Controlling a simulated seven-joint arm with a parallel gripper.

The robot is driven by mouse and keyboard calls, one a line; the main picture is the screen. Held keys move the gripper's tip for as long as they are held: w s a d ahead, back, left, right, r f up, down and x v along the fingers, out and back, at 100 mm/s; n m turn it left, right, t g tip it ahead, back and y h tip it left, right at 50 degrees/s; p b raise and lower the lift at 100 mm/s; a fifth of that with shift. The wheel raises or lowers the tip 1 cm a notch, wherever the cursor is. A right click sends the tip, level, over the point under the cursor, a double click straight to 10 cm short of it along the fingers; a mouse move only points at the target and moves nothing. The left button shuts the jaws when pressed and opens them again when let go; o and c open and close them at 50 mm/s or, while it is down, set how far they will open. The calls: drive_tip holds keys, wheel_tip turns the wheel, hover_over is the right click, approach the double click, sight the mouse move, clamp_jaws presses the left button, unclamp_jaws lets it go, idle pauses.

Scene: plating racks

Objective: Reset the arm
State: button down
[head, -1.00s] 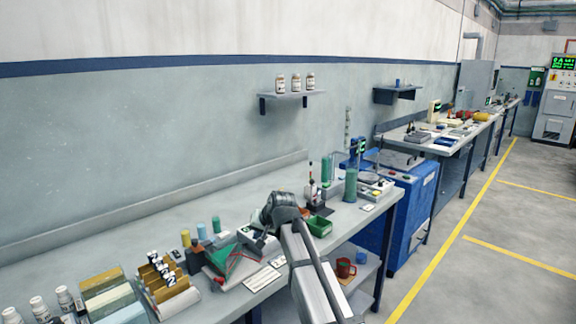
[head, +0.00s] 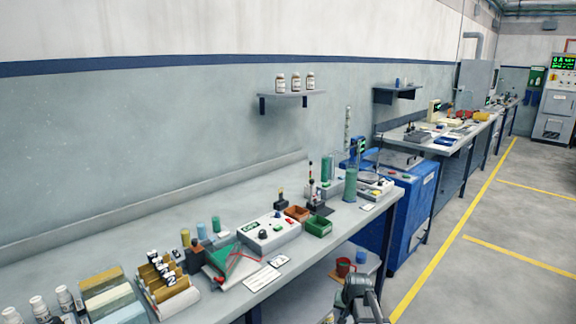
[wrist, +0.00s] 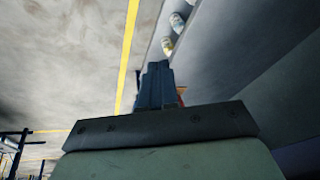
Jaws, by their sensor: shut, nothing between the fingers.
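My gripper (wrist: 157,72) shows in the wrist view with its dark fingers together and nothing between them. It is over the floor beside a shelf edge. In the head view a grey part of my arm (head: 358,294) stands at the bottom, in front of the workbench (head: 180,215) and clear of its top. The fingertips cannot be made out there.
The bench holds a grey control box (head: 268,234), a green bin (head: 318,226), an orange bin (head: 297,212) and numbered racks (head: 170,290). A blue cabinet (head: 408,215) stands beyond. The aisle floor (head: 500,280) is clear.

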drive_tip(key=s+a+f+g, duration=0.1)
drive_tip(key=s+f+g, duration=0.2)
drive_tip(key=s+f, duration=1)
drive_tip(key=s+f+n+g, duration=0.1)
drive_tip(key=s+f, duration=0.4)
drive_tip(key=s, duration=0.7)
drive_tip(key=s+a+f+n+g, duration=0.1)
drive_tip(key=s+f+g, duration=0.3)
drive_tip(key=s, duration=0.9)
drive_tip(key=s+f+n+g, duration=0.1)
drive_tip(key=s+f, duration=0.5)
drive_tip(key=s, duration=0.6)
drive_tip(key=shift+s+a+g+h, duration=0.25)
drive_tip(key=shift+s+g+h, duration=0.05)
drive_tip(key=shift+g, duration=0.5)
drive_tip(key=shift+w, duration=0.1)
